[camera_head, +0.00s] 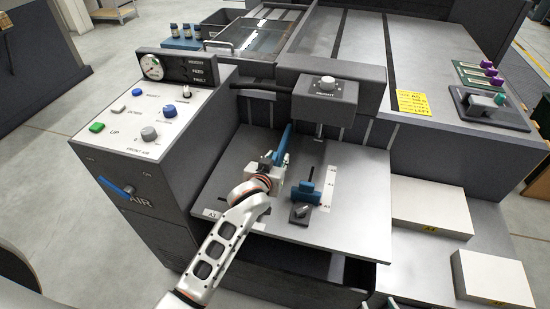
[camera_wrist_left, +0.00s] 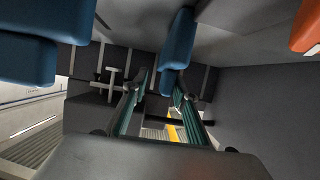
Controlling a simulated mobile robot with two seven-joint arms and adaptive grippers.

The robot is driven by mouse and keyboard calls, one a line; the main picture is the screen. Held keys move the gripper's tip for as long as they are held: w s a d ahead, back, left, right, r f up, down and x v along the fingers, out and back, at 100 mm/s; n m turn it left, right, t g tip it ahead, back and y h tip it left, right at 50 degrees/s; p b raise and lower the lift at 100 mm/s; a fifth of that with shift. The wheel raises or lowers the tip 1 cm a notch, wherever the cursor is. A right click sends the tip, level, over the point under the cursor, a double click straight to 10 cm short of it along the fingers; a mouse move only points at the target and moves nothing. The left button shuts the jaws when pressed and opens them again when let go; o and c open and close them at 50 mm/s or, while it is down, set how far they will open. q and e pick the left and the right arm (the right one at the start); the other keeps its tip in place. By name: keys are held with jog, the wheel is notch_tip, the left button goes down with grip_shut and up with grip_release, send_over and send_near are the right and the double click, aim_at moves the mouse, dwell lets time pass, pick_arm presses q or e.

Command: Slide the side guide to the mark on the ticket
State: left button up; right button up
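A yellow ticket (camera_head: 412,103) lies on the press top at right; its print is too small to read surely. A blue guide block (camera_head: 306,193) with a dark post stands on the grey feed board (camera_head: 352,230), beside small white size labels (camera_head: 330,178). My left gripper (camera_head: 272,164) is low over the board, left of the block. In the left wrist view its fingers (camera_wrist_left: 160,88) are apart, with a blue piece (camera_wrist_left: 177,45) near the right fingertip. My right gripper (camera_head: 378,303) shows only separated green tips at the bottom edge.
A control panel (camera_head: 145,115) with buttons and a gauge stands left of the board. A dark head with a knob (camera_head: 325,88) overhangs the board's back. Pale boxes (camera_head: 430,205) lie at right. The front right of the board is clear.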

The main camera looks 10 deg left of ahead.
pick_arm(q)
jog(key=shift+s+a, duration=0.1)
jog(key=shift+a, duration=0.05)
jog(key=v, duration=1.1)
jog(key=shift+s+r, duration=0.15)
jog(key=shift+s, duration=0.25)
pick_arm(e)
jog(key=shift+s, duration=0.1)
pick_arm(q)
jog(key=s+a+f+m+g+y, duration=0.2)
jog(key=s+a+f+m+g, duration=0.2)
jog(key=s+a, duration=0.75)
jog(key=s+a+f+m+g+y, duration=0.3)
jog(key=s+a+f, duration=0.1)
jog(key=s+a, duration=0.75)
jog(key=d+f+n+t+h+p, duration=0.1)
jog(key=d+f+t+h, duration=0.1)
jog(key=d, duration=0.7)
jog(key=d+f+n+t+h+p, duration=0.2)
jog(key=d+f+h, duration=0.3)
jog(key=d+f, duration=0.2)
jog(key=shift+w+d+f, duration=0.3)
jog(key=shift+w+d, duration=0.15)
jog(key=shift+d, duration=0.55)
pick_arm(e)
jog(key=shift+s+a+r, duration=0.2)
jog(key=shift+r, duration=0.25)
jog(key=shift+s+a+r, duration=0.15)
jog(key=shift+r, duration=0.25)
